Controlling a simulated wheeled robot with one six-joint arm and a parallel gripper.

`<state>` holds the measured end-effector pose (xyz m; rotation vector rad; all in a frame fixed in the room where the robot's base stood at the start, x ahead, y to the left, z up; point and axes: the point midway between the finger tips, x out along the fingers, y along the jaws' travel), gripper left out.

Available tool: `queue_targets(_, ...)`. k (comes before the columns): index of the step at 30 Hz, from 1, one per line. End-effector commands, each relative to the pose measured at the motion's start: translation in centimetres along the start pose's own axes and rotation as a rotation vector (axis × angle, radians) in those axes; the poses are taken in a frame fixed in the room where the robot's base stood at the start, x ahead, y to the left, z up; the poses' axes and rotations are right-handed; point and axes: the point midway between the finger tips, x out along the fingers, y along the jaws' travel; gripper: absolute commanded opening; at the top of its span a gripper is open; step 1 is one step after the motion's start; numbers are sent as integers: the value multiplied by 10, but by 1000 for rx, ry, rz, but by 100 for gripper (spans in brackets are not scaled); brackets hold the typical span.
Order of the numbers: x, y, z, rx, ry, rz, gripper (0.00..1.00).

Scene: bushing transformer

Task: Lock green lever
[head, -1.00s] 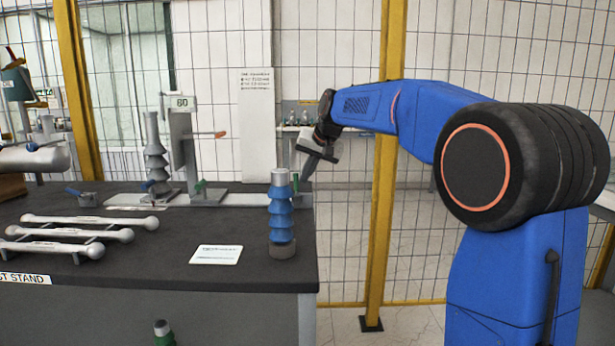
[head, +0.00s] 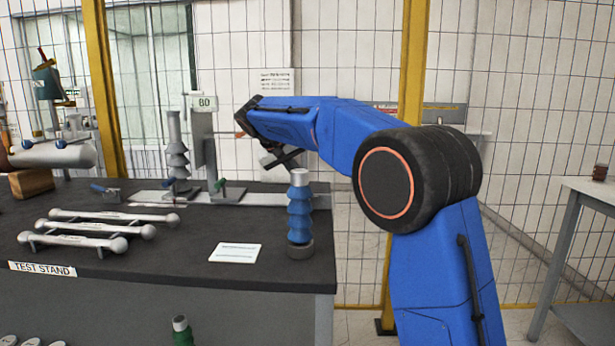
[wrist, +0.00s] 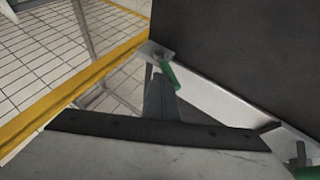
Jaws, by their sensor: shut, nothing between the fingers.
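A green lever (wrist: 168,74) sits at the end of a light metal rail (wrist: 212,92) in the wrist view. My gripper (wrist: 161,84) is shut and empty, and its fingertips appear close beside this lever; I cannot tell whether they touch. A second green part (wrist: 307,173) shows at the lower right corner of the wrist view. In the head view a green lever (head: 220,185) stands on the rail near the grey stand. My gripper (head: 282,158) is partly hidden behind my blue arm there, above the right end of the rail, where the end lever cannot be made out.
A blue ribbed bushing (head: 300,215) stands at the table's right side, in front of the rail. A grey ribbed bushing (head: 177,160) and a stand with an "80" sign (head: 203,103) rise at the back. Metal rods (head: 90,230) and a white card (head: 235,252) lie on the dark table.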

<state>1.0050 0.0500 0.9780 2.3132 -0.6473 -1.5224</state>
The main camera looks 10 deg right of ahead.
Motion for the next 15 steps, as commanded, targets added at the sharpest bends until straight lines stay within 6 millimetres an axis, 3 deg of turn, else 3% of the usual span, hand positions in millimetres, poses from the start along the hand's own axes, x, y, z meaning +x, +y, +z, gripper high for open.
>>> queue_targets(9,4,-21,1,-103,-5,193,0)
queue_targets(15,6,-26,2,-97,-5,186,0)
